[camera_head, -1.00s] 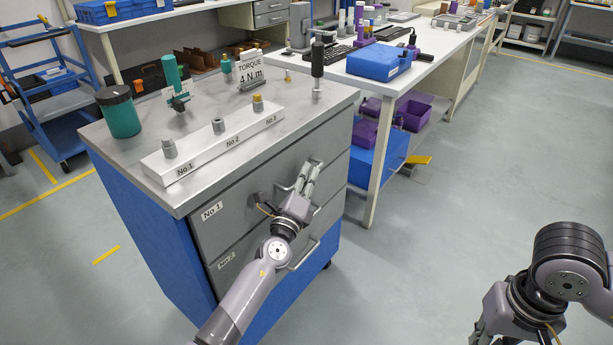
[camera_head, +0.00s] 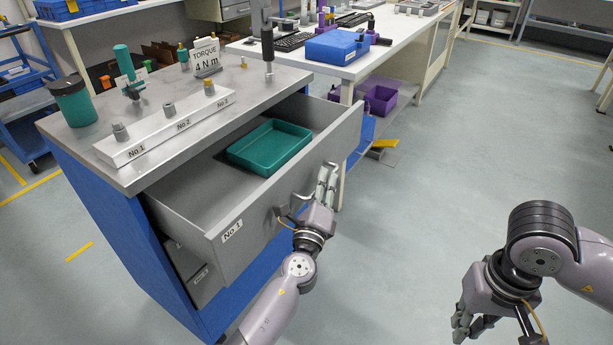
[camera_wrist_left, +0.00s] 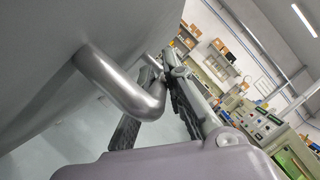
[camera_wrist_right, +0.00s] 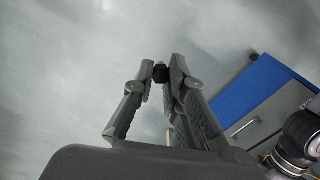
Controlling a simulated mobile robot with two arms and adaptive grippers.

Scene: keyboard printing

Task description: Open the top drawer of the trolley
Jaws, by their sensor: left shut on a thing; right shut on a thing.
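The trolley (camera_head: 110,235) is blue with a grey top. Its top drawer (camera_head: 232,232), labelled No 1, stands well pulled out. A green tray (camera_head: 270,146) lies inside the drawer. My left gripper (camera_head: 327,178) is shut on the drawer's bar handle (camera_head: 284,216) at the front face; the handle also shows between the fingers in the left wrist view (camera_wrist_left: 122,88). My right gripper (camera_head: 464,320) is away from the trolley, over the floor at the lower right. In the right wrist view its fingertips close on a small dark piece (camera_wrist_right: 160,73), whose kind I cannot tell.
A workbench (camera_head: 375,60) with a blue box (camera_head: 337,45) stands behind. Floor at right is clear.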

